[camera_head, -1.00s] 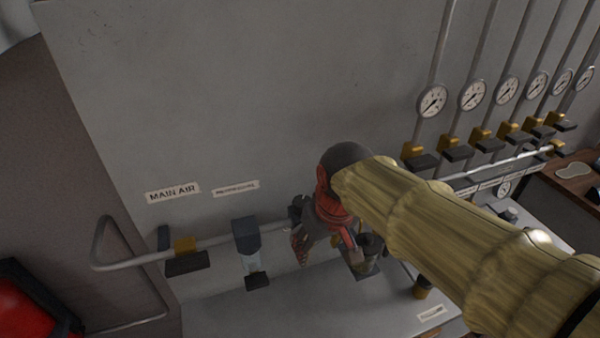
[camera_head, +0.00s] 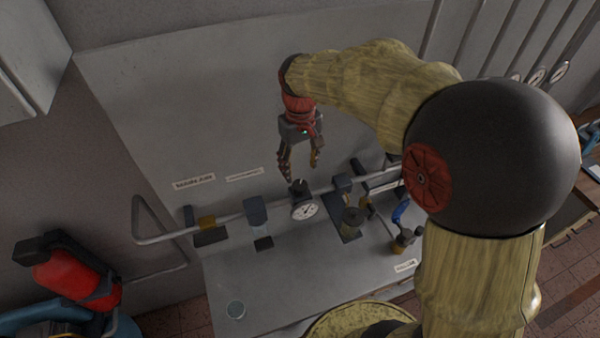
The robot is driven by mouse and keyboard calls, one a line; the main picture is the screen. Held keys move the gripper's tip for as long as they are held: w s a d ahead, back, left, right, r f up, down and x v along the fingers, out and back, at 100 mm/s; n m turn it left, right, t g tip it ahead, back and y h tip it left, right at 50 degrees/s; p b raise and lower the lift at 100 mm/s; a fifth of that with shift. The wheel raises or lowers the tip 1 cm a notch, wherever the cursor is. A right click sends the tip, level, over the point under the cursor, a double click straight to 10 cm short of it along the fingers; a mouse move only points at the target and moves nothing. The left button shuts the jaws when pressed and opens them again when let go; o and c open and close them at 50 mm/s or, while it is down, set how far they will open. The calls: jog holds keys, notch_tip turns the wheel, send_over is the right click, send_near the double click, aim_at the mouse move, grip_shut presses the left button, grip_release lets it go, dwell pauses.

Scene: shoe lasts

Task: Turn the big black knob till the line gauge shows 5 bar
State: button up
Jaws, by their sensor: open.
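My gripper (camera_head: 301,173) points down, open, with its two fingers apart and nothing seen between them. It is just above the big black knob (camera_head: 299,186), which sits on top of a regulator on the air pipe. The left fingertip looks close to the knob; I cannot tell whether it touches. The round white line gauge (camera_head: 305,211) is on the regulator's front, below the knob. Its needle is too small to read. The arm comes in from the right and hides part of the pipe there.
The grey pipe (camera_head: 157,238) runs along the wall panel, with a yellow-and-black valve (camera_head: 208,232) and a filter (camera_head: 256,212) left of the regulator.

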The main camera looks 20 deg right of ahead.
aim_at(300, 184)
jog(key=shift+f+p, duration=0.6)
jog(key=shift+f, duration=3.3)
jog(key=shift+c, duration=1.4)
jog(key=c, duration=0.9)
